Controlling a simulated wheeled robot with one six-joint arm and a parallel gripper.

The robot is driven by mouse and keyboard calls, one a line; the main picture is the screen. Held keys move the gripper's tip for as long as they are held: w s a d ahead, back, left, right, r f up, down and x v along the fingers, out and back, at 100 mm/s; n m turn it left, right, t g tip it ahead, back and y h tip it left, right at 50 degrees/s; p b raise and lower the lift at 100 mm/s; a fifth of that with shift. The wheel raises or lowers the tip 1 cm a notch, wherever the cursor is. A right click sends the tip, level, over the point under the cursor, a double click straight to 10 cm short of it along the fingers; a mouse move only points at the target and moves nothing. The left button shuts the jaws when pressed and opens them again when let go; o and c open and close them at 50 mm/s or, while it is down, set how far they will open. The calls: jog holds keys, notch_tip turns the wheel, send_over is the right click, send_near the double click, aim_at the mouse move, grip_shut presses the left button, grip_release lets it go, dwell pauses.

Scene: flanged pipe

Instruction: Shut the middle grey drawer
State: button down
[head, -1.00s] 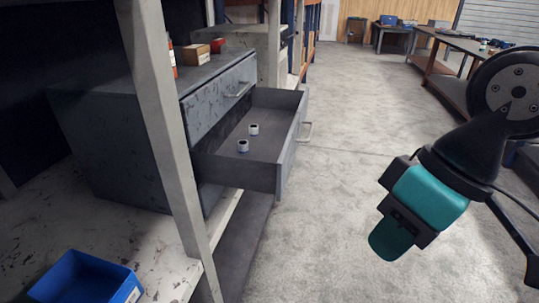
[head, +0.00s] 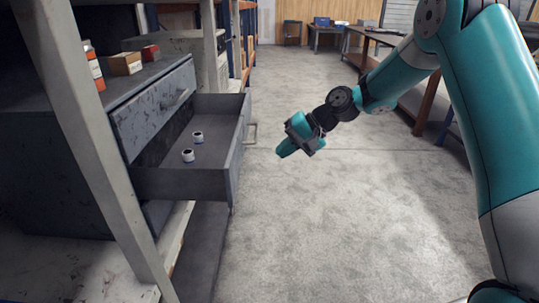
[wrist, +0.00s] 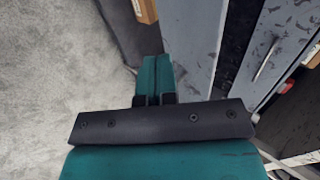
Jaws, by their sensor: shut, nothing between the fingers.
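The middle grey drawer (head: 182,184) stands pulled out of the grey cabinet (head: 53,155) at left in the head view. Its bar handle (head: 251,132) is on the front panel, facing the aisle. Two small white pieces with dark tops, one (head: 188,155) nearer and one (head: 198,136) farther, stand inside it. My gripper (head: 281,153) is over the aisle, to the right of the handle and apart from it. Its teal fingers are together with nothing between them, as the wrist view (wrist: 156,75) also shows. Grey panels and a bar handle (wrist: 265,60) show at right there.
A scuffed drawer (head: 153,107) above it is closed. A pale shelf post (head: 85,140) stands before the cabinet. A bottle (head: 93,66), a brown box (head: 125,64) and a red box (head: 151,53) sit on top. The concrete floor (head: 310,220) beside the drawer is clear.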

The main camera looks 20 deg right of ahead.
aim_at(236, 174)
jog(key=x, duration=0.3)
jog(key=a+r+p+x, duration=0.1)
jog(key=x, duration=0.6)
jog(key=shift+w+a+r+p, duration=0.1)
jog(key=shift+w+a+p, duration=0.05)
jog(key=shift+a+p, duration=0.25)
jog(key=shift+w+a, duration=0.25)
jog(key=shift+a, duration=0.25)
jog(key=shift+a, duration=0.1)
